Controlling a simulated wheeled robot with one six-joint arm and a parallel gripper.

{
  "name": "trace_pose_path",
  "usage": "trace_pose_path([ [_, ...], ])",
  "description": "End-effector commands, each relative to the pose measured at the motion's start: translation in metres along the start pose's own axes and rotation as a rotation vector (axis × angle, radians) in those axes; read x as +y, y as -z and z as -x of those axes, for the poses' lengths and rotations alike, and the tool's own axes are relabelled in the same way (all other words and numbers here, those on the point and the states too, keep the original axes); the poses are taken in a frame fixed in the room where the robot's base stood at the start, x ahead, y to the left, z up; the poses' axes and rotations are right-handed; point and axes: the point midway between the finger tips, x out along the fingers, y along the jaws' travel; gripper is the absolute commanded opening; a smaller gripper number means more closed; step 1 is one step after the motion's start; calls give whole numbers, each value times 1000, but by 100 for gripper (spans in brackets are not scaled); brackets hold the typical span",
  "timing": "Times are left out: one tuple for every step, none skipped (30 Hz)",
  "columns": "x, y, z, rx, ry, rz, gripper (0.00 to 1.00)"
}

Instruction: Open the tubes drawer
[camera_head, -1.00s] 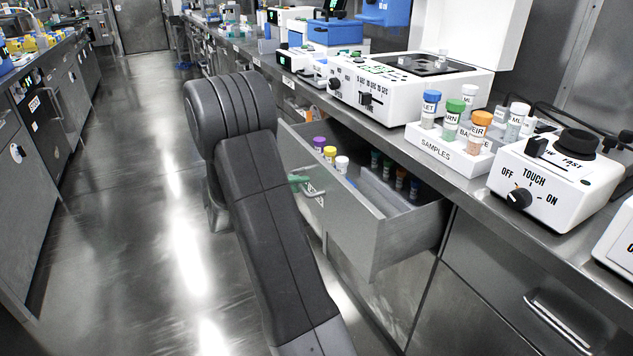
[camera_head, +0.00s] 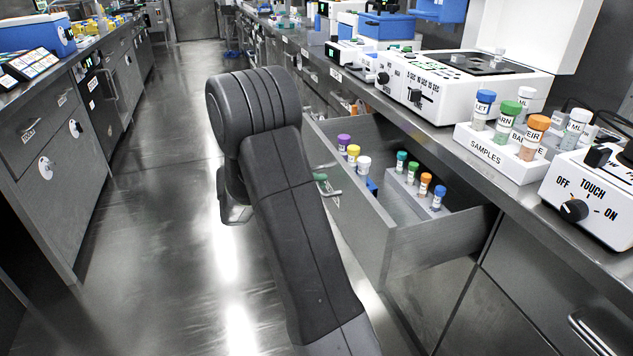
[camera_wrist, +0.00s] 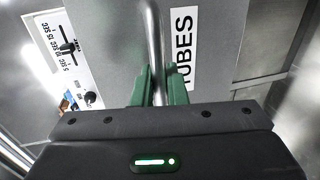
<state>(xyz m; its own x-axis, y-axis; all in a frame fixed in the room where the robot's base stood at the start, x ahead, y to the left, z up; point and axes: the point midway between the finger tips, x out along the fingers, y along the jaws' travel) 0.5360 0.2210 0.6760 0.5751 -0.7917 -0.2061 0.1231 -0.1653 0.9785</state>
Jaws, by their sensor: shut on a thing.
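The tubes drawer (camera_head: 430,247) stands pulled out from the bench in the head view, with several capped tubes inside. Its white label reading TUBES (camera_wrist: 183,48) and its metal bar handle (camera_wrist: 153,40) show in the wrist view. My gripper (camera_wrist: 158,84) has its green fingers on either side of the handle bar and is shut on it. In the head view, part of the green fingers (camera_head: 321,178) shows at the drawer front beside the handle (camera_head: 333,193). My arm hides part of the drawer front.
A white SAMPLES rack (camera_head: 500,157) with capped tubes stands on the bench above the drawer. White machines (camera_head: 455,90) line the bench. The floor (camera_head: 170,220) between the two benches is clear. Another cabinet row (camera_head: 50,170) stands at left.

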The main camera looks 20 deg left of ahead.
Motion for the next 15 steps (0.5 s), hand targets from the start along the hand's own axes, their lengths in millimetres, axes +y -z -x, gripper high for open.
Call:
trace_pose_path([
  [0,0,0,0,1,1,0],
  [0,0,0,0,1,1,14],
  [0,0,0,0,0,1,22],
  [0,0,0,0,0,1,28],
  [0,0,0,0,0,0,30],
  [0,0,0,0,0,0,30],
  [0,0,0,0,0,0,30],
  [0,0,0,0,0,0,30],
  [0,0,0,0,0,0,30],
  [0,0,0,0,0,0,30],
  [0,0,0,0,0,0,30],
  [0,0,0,0,0,0,30],
  [0,0,0,0,0,0,30],
  [0,0,2,1,0,0,30],
  [1,0,4,2,0,0,30],
])
